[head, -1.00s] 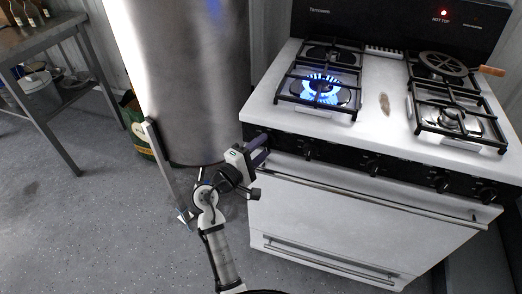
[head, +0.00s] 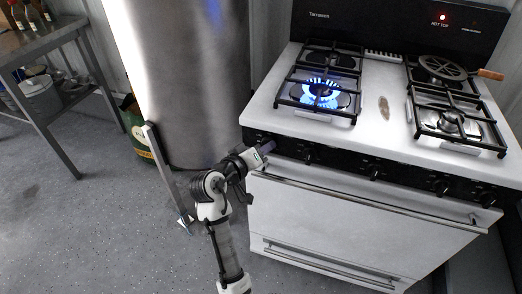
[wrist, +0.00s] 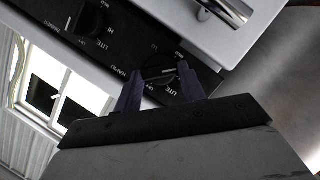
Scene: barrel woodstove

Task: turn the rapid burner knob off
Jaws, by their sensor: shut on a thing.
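The stove's black control panel (head: 340,167) carries a row of black knobs. In the wrist view the rapid burner knob (wrist: 160,71) sits between the two dark purple fingers of my gripper (wrist: 158,80), with small white lettering around it. My gripper is shut on this knob. In the head view my gripper (head: 266,147) reaches the left end of the panel and covers the knob there. The front left burner (head: 321,93) burns with a blue flame.
Another knob (wrist: 89,20) is beside the held one in the wrist view. The oven door handle (head: 350,192) runs just below the panel. A large metal cylinder (head: 185,80) stands close on the left. A pan-like item with a wooden handle (head: 445,67) lies on the back right burner.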

